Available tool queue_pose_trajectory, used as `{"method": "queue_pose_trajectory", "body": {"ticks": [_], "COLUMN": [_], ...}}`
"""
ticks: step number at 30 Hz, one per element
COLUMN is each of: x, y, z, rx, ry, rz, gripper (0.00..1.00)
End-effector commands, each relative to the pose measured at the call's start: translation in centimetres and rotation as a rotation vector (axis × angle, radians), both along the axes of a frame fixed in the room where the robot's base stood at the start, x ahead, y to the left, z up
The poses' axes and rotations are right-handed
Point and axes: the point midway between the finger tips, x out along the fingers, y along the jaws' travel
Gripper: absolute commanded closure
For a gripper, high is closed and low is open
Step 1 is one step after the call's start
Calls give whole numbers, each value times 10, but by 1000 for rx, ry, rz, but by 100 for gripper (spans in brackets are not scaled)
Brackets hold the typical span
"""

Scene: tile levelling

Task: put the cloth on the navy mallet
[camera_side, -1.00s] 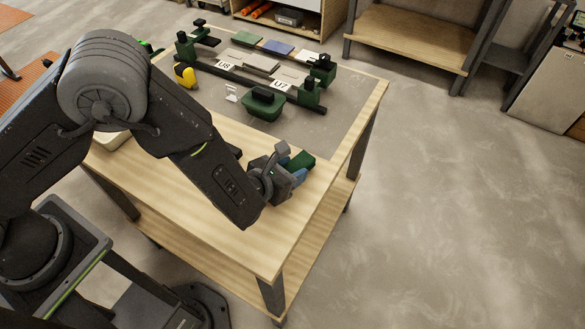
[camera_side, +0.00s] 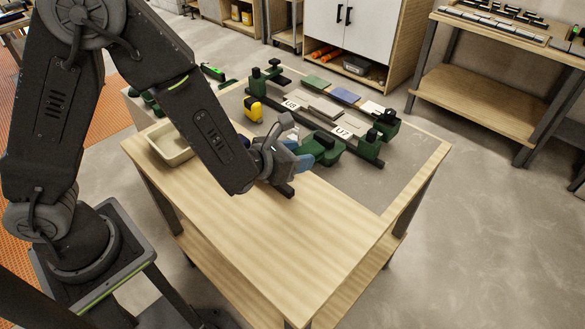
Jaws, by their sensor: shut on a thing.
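My gripper (camera_side: 303,157) is over the bench, to the right of my forearm. It is shut on a small green piece (camera_side: 312,146) that looks like the cloth, seen beside a blue finger part. The green piece overlaps the green block behind it, so its outline is unclear. The navy mallet is mostly hidden behind my arm and gripper. A small dark blue patch (camera_side: 245,141) by my forearm and a dark bar (camera_side: 285,190) below the gripper may be parts of it. I cannot tell whether the cloth touches it.
A green block with a dark top (camera_side: 329,153) stands just behind the gripper. Beyond it is the green-ended rail fixture (camera_side: 371,147) with several tiles. A cream tray (camera_side: 172,150) sits at left. The bench's front (camera_side: 290,240) is clear.

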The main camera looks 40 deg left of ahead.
Motion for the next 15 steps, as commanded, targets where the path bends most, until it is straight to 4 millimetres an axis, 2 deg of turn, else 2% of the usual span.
{"method": "queue_pose_trajectory", "body": {"ticks": [6,9,15], "x": [-12,-22,-36], "y": [62,85,111], "z": [7,9,7], "rx": [-3,-2,3], "ry": [-8,-6,4], "rz": [287,411,552], "gripper": [76,76,76]}}
